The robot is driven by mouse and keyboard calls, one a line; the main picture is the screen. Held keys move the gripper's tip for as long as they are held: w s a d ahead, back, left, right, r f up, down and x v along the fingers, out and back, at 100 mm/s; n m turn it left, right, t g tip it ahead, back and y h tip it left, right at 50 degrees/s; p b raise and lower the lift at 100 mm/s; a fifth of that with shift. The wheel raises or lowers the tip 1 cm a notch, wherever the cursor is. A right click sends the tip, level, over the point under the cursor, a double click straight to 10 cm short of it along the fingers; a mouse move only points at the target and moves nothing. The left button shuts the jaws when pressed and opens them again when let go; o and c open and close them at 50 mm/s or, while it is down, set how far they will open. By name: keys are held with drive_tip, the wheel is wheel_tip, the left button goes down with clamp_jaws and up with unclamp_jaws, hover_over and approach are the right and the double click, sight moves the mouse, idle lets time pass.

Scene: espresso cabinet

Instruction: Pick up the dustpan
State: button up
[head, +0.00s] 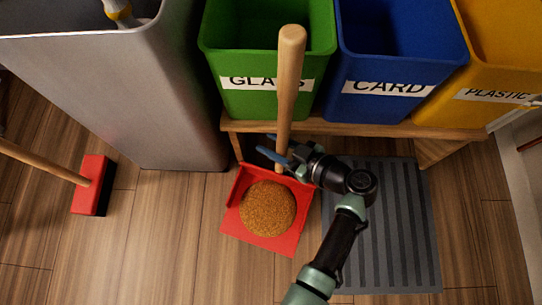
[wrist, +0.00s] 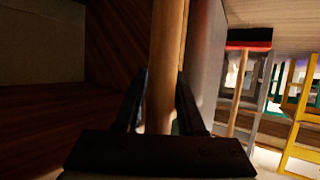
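The red dustpan (head: 285,243) lies on the wooden floor, and its long wooden handle (head: 289,85) stands up in front of the green bin. A round brown heap of crumbs or grounds (head: 267,208) sits in the pan. My gripper (head: 272,150) is at the lower part of the handle, just above the pan. In the wrist view, the handle (wrist: 165,60) runs between the two dark fingers of my gripper (wrist: 162,85). A narrow gap shows beside the handle, so the fingers look open around it. Contact at the fingertips is hard to see.
Green (head: 265,98), blue (head: 395,100) and yellow (head: 500,75) bins stand on a wooden bench (head: 350,128) behind. A grey bin (head: 150,90) is at left. A red broom (head: 92,187) stands farther left. A grey ribbed mat (head: 405,235) lies right of the pan.

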clamp_jaws()
drive_tip(key=shift+r, duration=0.1)
idle(0.9)
